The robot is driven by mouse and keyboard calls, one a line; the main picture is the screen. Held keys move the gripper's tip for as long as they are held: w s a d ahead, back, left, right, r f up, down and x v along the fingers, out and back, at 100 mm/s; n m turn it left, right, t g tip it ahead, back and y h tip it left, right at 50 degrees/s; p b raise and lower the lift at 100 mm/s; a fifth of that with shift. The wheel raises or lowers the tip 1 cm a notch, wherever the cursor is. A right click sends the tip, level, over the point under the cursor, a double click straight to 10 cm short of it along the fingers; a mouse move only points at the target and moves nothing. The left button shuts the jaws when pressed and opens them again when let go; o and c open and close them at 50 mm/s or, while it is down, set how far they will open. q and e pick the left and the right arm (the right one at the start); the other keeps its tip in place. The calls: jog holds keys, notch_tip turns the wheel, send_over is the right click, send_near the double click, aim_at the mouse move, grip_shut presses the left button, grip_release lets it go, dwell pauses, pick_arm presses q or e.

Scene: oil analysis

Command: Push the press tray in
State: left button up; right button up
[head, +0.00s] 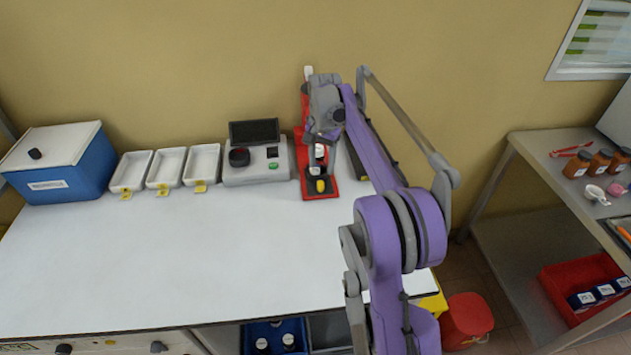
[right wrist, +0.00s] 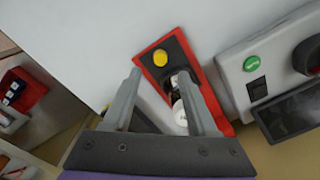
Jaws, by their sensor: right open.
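The red press (head: 305,178) stands at the back of the white bench, against the wall. Its dark tray with a yellow knob (head: 320,186) lies at the front of the red base. In the right wrist view the yellow knob (right wrist: 160,58) sits at the tray's outer end, just beyond my fingertips. A white round piece (right wrist: 180,112) shows between the fingers, farther back. My right gripper (right wrist: 159,74) is open, its fingers spread above the red base (right wrist: 208,88). In the head view my right gripper (head: 322,142) hides much of the press. My left gripper is not in view.
A grey instrument (head: 257,175) with a dark screen stands close left of the press. White trays (head: 165,168) and a blue box (head: 60,180) stand farther left. The bench front is clear. A side table (head: 560,160) with brown jars is at right.

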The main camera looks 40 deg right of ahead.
aim_at(320, 182)
notch_tip(320, 182, down, 8)
jog(key=shift+w+r, duration=0.1)
jog(key=shift+r, duration=0.15)
grip_shut()
dwell(0.3)
dwell(1.1)
